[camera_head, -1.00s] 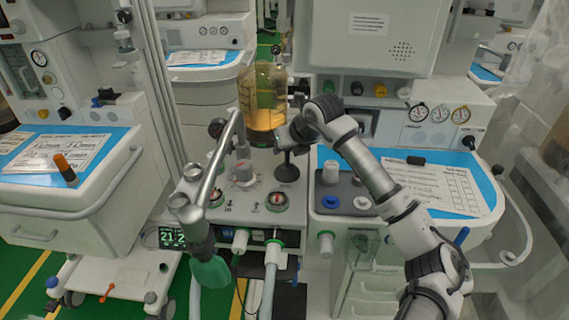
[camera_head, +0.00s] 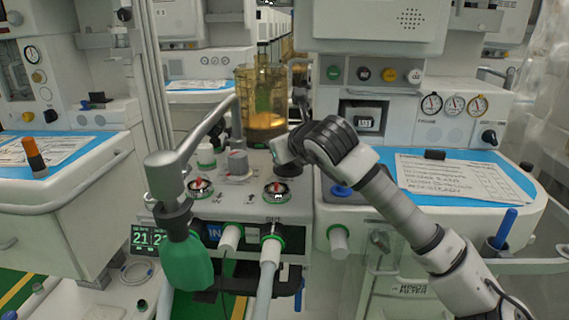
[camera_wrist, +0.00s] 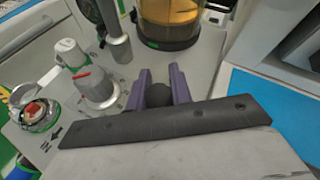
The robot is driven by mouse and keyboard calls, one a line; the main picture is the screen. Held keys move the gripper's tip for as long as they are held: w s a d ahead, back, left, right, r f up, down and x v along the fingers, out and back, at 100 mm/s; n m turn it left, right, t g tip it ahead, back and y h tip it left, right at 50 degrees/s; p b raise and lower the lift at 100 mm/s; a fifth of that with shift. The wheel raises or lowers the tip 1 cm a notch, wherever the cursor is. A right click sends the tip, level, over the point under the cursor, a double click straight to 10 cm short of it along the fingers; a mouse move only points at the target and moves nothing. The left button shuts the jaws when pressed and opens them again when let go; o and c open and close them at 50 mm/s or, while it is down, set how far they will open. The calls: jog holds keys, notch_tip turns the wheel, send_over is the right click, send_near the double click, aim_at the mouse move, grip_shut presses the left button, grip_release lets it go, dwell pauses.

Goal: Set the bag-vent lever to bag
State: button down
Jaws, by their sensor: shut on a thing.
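My gripper (camera_head: 281,150) is at the right part of the machine's white control panel, beside the amber canister. In the wrist view its two purple fingers (camera_wrist: 159,90) are shut on a dark round knob (camera_wrist: 159,94), which looks like the top of the bag-vent lever. In the head view the lever's black base (camera_head: 287,170) shows just below my gripper, and its stem is mostly hidden. I cannot read the lever's position marks. A grey knob with a red line (camera_wrist: 97,86) stands left of the fingers, apart from them.
The amber canister (camera_head: 262,98) stands close behind my gripper. A metal arm with a green bag (camera_head: 186,262) hangs at the front left. White hoses (camera_head: 269,252) leave the panel's front. A blue worktop with a paper sheet (camera_head: 462,178) lies to the right.

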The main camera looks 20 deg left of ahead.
jog(key=shift+s+d+f+t+y+b, duration=0.15)
jog(key=shift+s+t+y+b, duration=0.25)
jog(key=shift+b, duration=1.05)
jog(key=shift+n, duration=0.3)
jog(key=c, duration=1.3)
grip_release()
jog(key=shift+o, duration=0.2)
jog(key=v, duration=1.3)
jog(key=shift+s+d, duration=0.2)
jog(key=shift+s, duration=0.15)
